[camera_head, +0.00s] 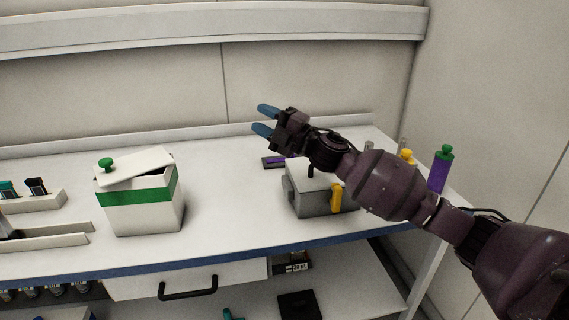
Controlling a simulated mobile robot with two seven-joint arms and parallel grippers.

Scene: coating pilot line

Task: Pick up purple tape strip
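A purple strip on a dark flat piece (274,162) lies on the white bench behind the grey box; it looks like the purple tape strip, and part of it may be hidden by my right gripper and wrist. My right gripper (265,119) is above and slightly left of it, over the back of the bench. Its two blue fingertips are apart with nothing between them, pointing left. My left gripper is not in view.
A white box with a green band and tilted lid (140,203) stands at left. A grey box with a yellow handle (308,199) stands under my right forearm. A purple green-capped bottle (440,172) is at right. The bench (225,190) is clear between the boxes.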

